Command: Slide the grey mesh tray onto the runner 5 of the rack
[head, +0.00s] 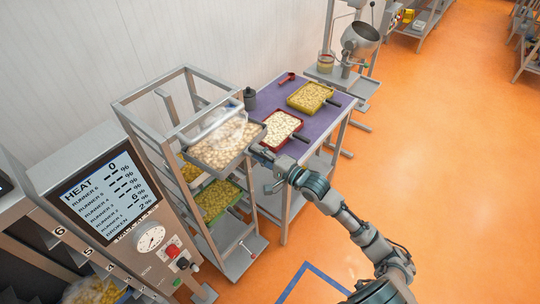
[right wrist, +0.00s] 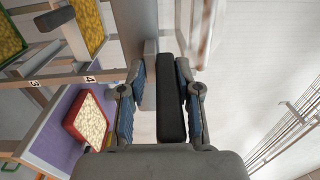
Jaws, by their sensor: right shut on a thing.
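The grey mesh tray (head: 246,151), filled with pale round pieces, is at the upper part of the metal rack (head: 122,112). It overlaps the rack's frame in the head view; I cannot tell whether it rests on a runner. A whitish translucent patch lies over its far part. My right gripper (head: 262,157) is shut on the tray's handle at the tray's right side. In the right wrist view the dark handle (right wrist: 171,98) sits between the two fingers. My left gripper is not in view. Runner labels 3 and 4 show in the wrist view; runner 5 cannot be made out there.
Lower in the rack is a tray of yellow pieces (head: 215,200). A purple-topped table (head: 267,97) beside the rack bears a red tray (head: 296,121), a yellow tray (head: 327,89) and a dark pot (head: 250,98). A heat console (head: 150,239) stands at left.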

